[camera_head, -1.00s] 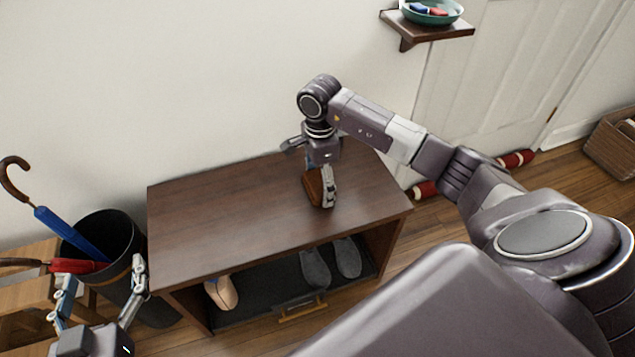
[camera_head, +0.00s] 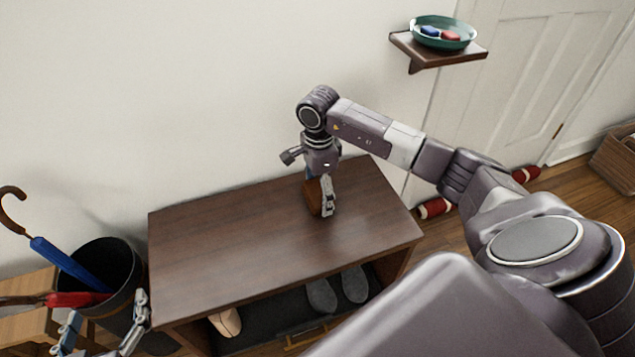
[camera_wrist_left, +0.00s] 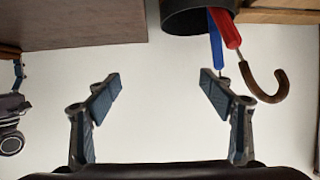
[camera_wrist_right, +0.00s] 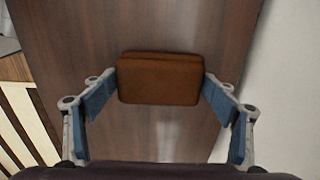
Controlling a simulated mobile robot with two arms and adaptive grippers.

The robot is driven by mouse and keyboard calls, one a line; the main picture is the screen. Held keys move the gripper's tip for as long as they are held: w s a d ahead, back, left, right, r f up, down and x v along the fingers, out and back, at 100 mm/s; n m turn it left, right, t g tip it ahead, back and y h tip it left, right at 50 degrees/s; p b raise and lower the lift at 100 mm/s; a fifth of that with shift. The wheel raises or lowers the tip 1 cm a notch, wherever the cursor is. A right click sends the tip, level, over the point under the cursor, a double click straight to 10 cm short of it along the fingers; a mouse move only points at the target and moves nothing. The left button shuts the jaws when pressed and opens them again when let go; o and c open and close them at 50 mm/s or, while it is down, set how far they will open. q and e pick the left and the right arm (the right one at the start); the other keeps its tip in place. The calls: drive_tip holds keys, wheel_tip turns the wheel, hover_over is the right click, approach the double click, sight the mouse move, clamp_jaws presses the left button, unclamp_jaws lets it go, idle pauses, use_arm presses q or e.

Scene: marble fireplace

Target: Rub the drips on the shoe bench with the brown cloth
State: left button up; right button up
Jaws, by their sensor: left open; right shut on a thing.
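The shoe bench (camera_head: 230,235) is a dark brown wooden bench with a flat top and a lower shelf. My right gripper (camera_head: 321,208) is over the right part of the top, pointing down, shut on the brown cloth (camera_wrist_right: 160,80). The cloth looks like a thick folded block between the fingers, at or just above the bench top; I cannot tell if it touches. No drips are clearly visible; a pale sheen shows on the wood in the right wrist view. My left gripper (camera_wrist_left: 158,88) is open and empty, left of the bench near the bin.
A black bin (camera_head: 112,275) with a blue umbrella (camera_head: 65,260) and a red one (camera_head: 75,299) stands left of the bench. Shoes (camera_head: 322,295) are on the lower shelf. A wall shelf (camera_head: 440,56) holds a green bowl (camera_head: 462,34). The left bench top is clear.

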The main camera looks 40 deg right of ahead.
drive_tip(key=shift+r, duration=0.8)
drive_tip(key=shift+r+p, duration=0.8)
drive_tip(key=shift+r, duration=0.5)
drive_tip(key=shift+r+p, duration=0.65)
drive_tip(key=shift+p, duration=0.1)
drive_tip(key=shift+r+p, duration=0.7)
drive_tip(key=shift+r, duration=0.55)
use_arm(q)
drive_tip(key=s+a+f+g+y, duration=0.1)
drive_tip(key=s+a+f+g, duration=0.2)
drive_tip(key=s, duration=0.5)
drive_tip(key=s+a+f+g+y, duration=0.1)
drive_tip(key=s+a+f+g, duration=0.2)
drive_tip(key=s+f+g, duration=0.3)
drive_tip(key=s, duration=0.3)
drive_tip(key=shift+s+a+f+n+g+y, duration=0.15)
drive_tip(key=shift+a+f+n+g+y, duration=0.15)
drive_tip(key=shift+a+f, duration=0.1)
